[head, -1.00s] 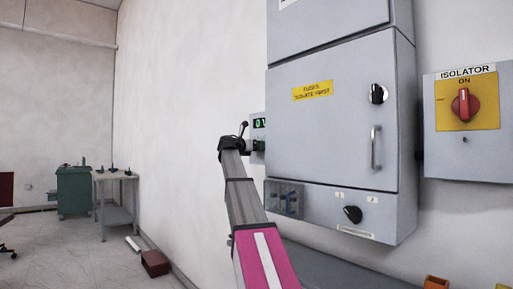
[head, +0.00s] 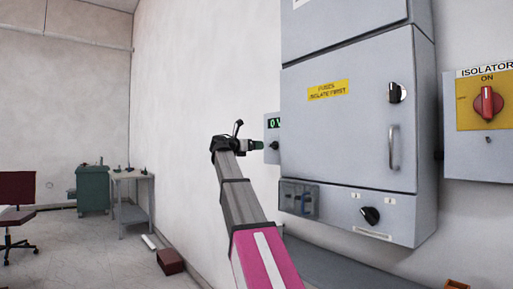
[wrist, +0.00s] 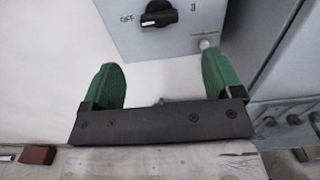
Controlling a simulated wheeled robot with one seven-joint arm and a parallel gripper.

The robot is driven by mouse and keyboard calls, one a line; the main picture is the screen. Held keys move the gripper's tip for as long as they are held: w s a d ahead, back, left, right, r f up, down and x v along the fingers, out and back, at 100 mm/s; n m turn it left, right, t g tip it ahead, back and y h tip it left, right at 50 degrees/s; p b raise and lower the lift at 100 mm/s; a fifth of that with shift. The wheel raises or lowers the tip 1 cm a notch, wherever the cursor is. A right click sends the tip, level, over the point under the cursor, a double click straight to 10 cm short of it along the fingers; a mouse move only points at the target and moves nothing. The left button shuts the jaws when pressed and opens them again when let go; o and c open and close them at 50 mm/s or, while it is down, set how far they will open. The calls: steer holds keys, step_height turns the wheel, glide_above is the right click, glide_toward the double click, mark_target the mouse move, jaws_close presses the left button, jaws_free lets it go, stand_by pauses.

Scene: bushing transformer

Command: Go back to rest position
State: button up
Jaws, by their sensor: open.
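My gripper (head: 257,146) shows small at the end of my outstretched arm in the head view, pointing right, close to a small grey box with a green display (head: 272,124). In the wrist view my gripper (wrist: 163,78) has its two green fingers wide apart with nothing between them. Beyond the fingertips is a grey panel with a black knob (wrist: 158,14) and lettering that reads like "OFF". A small pale round part (wrist: 205,43) sits by the right fingertip; I cannot tell whether they touch.
A grey fuse cabinet (head: 350,125) stands right of my gripper, with an isolator box (head: 480,145) and its red switch beyond. A dark red box (head: 170,262) lies by the wall. A green cabinet (head: 93,190), small table (head: 133,177) and chair (head: 17,190) stand far left, with open floor before them.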

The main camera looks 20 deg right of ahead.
stand_by(0.3)
steer(key=s+a+f+m+y, duration=0.1)
steer(key=s+f+m+y, duration=0.15)
steer(key=f, duration=1.25)
steer(key=s+a+f+m+g+y, duration=0.1)
steer(key=a+f+m+y, duration=0.15)
steer(key=f, duration=1.25)
steer(key=s+f+m+y, duration=0.1)
steer(key=f+m+y, duration=0.25)
steer(key=f, duration=1.05)
steer(key=s+a+f+m+g+y, duration=0.1)
steer(key=s+a+f+m+y, duration=0.1)
steer(key=s+f, duration=0.6)
steer(key=s+a+f+m+g+y, duration=0.2)
steer(key=s+a+f+m, duration=0.3)
steer(key=f, duration=0.8)
steer(key=s+a+f+m+g+y, duration=0.2)
steer(key=s+f+m, duration=0.4)
steer(key=s+f, duration=0.5)
steer(key=shift+s+a+m+y, duration=0.35)
steer(key=shift+s+a+y, duration=0.35)
steer(key=shift+s+y, duration=0.4)
steer(key=shift+w, duration=0.15)
